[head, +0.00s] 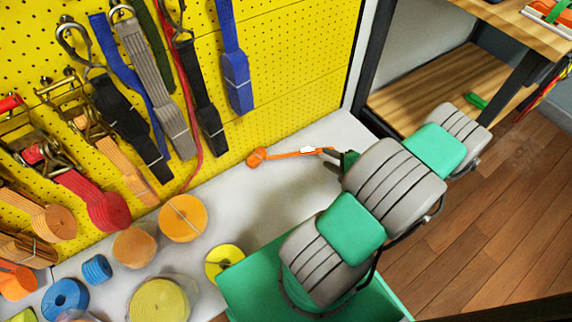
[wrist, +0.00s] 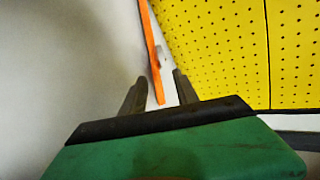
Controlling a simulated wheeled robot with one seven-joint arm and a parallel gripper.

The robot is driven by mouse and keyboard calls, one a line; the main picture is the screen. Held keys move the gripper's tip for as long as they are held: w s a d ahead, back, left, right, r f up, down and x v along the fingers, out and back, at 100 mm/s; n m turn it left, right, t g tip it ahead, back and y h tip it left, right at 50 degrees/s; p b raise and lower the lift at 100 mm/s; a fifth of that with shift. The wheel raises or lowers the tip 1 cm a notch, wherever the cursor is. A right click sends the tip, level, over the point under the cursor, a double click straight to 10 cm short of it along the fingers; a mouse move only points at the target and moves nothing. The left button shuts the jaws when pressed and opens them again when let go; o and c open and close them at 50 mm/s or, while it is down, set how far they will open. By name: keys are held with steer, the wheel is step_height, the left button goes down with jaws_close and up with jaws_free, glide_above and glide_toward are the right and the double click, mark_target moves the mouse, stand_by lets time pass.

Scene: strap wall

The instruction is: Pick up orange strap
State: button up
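The orange strap (head: 285,154) lies on the light grey worktop near the foot of the yellow pegboard, with a rolled or bulky end at its left and a small white spot along its length. In the head view my gripper (head: 333,157) is at the strap's right end, partly hidden by my arm. In the wrist view the strap (wrist: 152,55) runs down between the two dark fingers of my gripper (wrist: 158,78). The fingers stand apart, with gaps beside the strap, so it is not clamped. Whether a finger touches it I cannot tell.
The yellow pegboard (head: 285,60) rises close behind the strap, hung with several straps and ratchets. Rolled straps, such as an orange roll (head: 183,218) and a yellow roll (head: 160,302), stand at the left. A wooden shelf (head: 425,98) is at the right.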

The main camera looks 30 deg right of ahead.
mark_target(314, 151)
steer(key=b+x, duration=0.1)
steer(key=x, duration=0.2)
steer(key=b+x, duration=0.1)
steer(key=x, duration=0.3)
steer(key=shift+w+d+f+b, duration=0.15)
steer(key=shift+w+f+b, duration=0.05)
steer(key=shift+f+b, duration=0.2)
steer(key=shift+r, duration=0.1)
jaws_close()
